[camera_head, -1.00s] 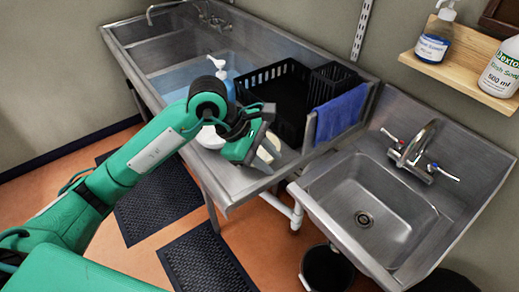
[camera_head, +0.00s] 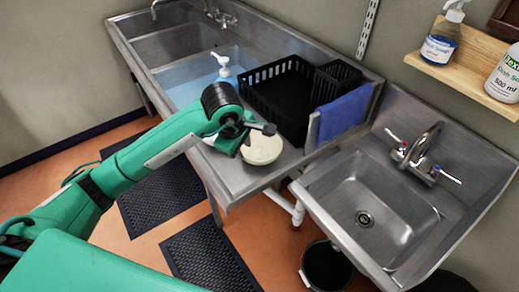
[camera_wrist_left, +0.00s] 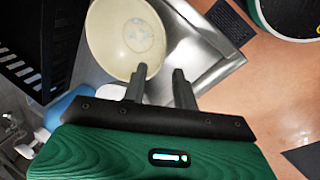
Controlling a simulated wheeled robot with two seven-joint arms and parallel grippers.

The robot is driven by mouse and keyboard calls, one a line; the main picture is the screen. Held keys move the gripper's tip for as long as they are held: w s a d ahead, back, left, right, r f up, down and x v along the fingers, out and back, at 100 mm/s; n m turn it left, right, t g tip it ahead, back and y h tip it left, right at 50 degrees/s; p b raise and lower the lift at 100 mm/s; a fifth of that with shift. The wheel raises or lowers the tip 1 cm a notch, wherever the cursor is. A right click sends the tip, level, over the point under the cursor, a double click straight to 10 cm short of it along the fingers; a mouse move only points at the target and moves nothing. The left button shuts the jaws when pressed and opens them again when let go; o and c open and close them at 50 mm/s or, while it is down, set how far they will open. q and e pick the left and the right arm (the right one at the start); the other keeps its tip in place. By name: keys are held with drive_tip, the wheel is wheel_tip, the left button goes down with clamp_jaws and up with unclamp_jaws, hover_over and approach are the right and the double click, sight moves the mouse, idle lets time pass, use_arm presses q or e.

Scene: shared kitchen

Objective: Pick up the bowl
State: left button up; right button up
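The cream bowl (camera_head: 263,149) stands upright on the steel counter near its front edge, right of my left gripper (camera_head: 256,134). In the left wrist view the bowl (camera_wrist_left: 122,38) lies just beyond the fingertips. My left gripper (camera_wrist_left: 158,78) is open, its two fingers apart with nothing held. The bowl's lower right rim is close to the fingertips; I cannot tell if they touch. In the head view the gripper covers part of the bowl's left side. My right gripper is not in view.
A black rack (camera_head: 281,95) with a blue cloth (camera_head: 343,112) stands behind the bowl. A soap bottle (camera_head: 223,72) is behind my gripper. A white item (camera_wrist_left: 110,91) is partly hidden beside the bowl. A small sink (camera_head: 365,200) is at the right.

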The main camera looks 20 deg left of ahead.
sight(247, 159)
use_arm(q)
drive_tip(key=x, duration=0.1)
drive_tip(key=p+x, duration=0.1)
drive_tip(key=x, duration=0.1)
drive_tip(key=p+x, duration=0.1)
drive_tip(key=shift+s+d+f, duration=0.1)
drive_tip(key=shift+s+f, duration=0.1)
drive_tip(key=shift+f, duration=0.25)
drive_tip(key=shift+w+f, duration=0.15)
drive_tip(key=shift+f, duration=0.15)
clamp_jaws()
